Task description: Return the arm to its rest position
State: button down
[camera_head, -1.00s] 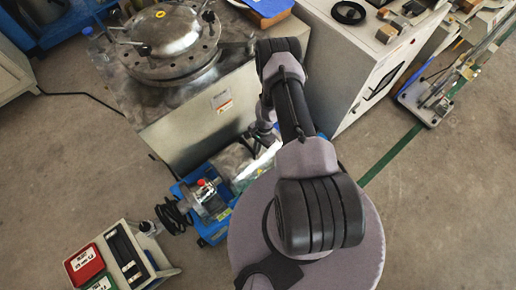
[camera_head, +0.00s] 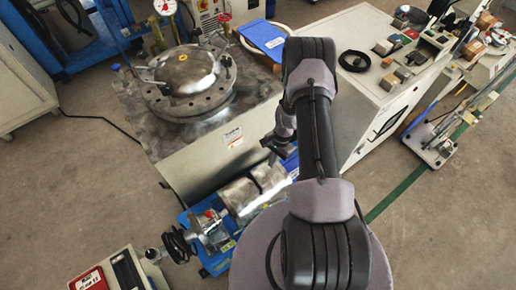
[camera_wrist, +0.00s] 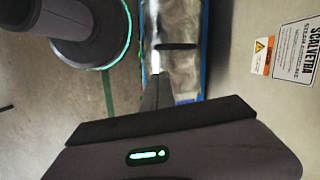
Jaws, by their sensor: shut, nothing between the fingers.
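My arm (camera_head: 322,135) rises from its round grey base at the lower middle of the head view. It is folded, with the elbow high and the forearm mostly hidden behind the upper link. My gripper (camera_wrist: 155,78) shows in the wrist view as narrow dark fingers, shut and empty. In the head view the wrist end (camera_head: 277,143) is small and partly hidden, beside the metal cabinet's front and above the blue-based machine (camera_head: 238,205). The wrist view shows this machine (camera_wrist: 185,70) below the fingers, with a gap I cannot judge.
A metal cabinet (camera_head: 205,160) with a round lidded vessel (camera_head: 188,80) stands left of the arm. A white cabinet (camera_head: 385,105) with small blocks stands right. A case with a red box (camera_head: 90,279) is at lower left. Floor (camera_head: 455,220) is clear at right.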

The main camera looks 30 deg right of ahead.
jog(key=w+a+r+n+t+h, duration=0.1)
jog(key=w+a+r+n, duration=0.2)
jog(key=r, duration=1.3)
jog(key=w+a+r+n+t, duration=0.25)
jog(key=a+r, duration=0.25)
jog(key=r, duration=1.1)
jog(key=s+a+r+n+t+b, duration=0.1)
jog(key=s+a+r, duration=0.2)
jog(key=r, duration=0.2)
jog(key=s+a+r+n, duration=0.1)
jog(key=s+a+r, duration=0.1)
jog(key=a+r, duration=0.3)
jog(key=s+a+r+n+t, duration=0.1)
jog(key=s+a+r, duration=0.1)
jog(key=s, duration=0.5)
jog(key=s+a+r+n+t, duration=0.1)
jog(key=s+a+r+n, duration=0.1)
jog(key=s+r, duration=0.3)
jog(key=shift+s+a, duration=0.5)
jog(key=shift+s, duration=0.5)
